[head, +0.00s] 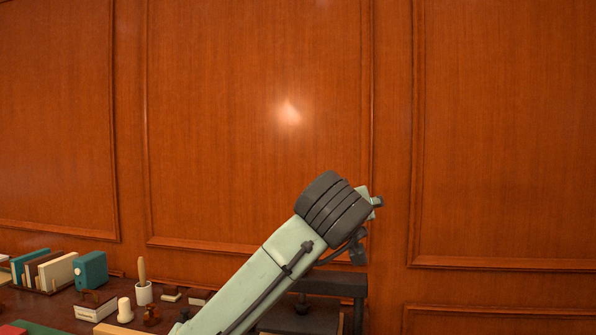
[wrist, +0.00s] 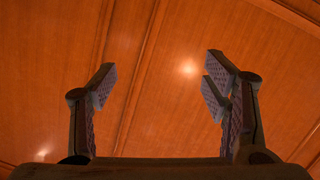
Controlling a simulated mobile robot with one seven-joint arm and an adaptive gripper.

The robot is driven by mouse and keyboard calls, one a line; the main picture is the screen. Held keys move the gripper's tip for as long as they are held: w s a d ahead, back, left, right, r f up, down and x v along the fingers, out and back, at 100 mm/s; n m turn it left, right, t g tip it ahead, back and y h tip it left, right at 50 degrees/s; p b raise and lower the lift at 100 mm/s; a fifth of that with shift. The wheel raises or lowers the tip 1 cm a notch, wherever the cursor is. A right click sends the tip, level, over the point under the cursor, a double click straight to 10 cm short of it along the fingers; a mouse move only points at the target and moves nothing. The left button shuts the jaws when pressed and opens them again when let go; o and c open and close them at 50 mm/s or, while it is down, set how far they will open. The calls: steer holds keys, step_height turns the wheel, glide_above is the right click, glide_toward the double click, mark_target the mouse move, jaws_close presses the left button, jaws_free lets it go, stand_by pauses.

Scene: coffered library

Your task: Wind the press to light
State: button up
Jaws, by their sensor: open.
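A dark, frame-like object with a thick top bar (head: 328,284) stands on the desk, partly hidden behind my arm. It looks like the press, but its handle or screw cannot be made out. My gripper (wrist: 160,85) is open and empty in the wrist view, its fingers wide apart with only wood panelling behind them. In the head view my arm rises from the bottom to the middle right, and the gripper is mostly hidden behind the dark wrist. The wrist is above the press in the picture; the gap in depth is unclear.
The dark desk (head: 64,307) holds a rack of books (head: 58,272), a teal box (head: 91,270), a pale cup with a brush (head: 143,293), a white cylinder (head: 125,311) and a pale box (head: 95,311). A panelled wooden wall (head: 220,120) stands behind. No obstacle shows between the fingers.

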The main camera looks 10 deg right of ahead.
steer(key=s+a+r+t+h+b, duration=0.1)
steer(key=s+a+r+t, duration=0.2)
steer(key=a+r+t, duration=0.3)
steer(key=shift+s+a+r+h, duration=0.15)
steer(key=shift+a+r+h, duration=0.15)
steer(key=shift+a+r, duration=1.8)
steer(key=shift+a+f, duration=0.6)
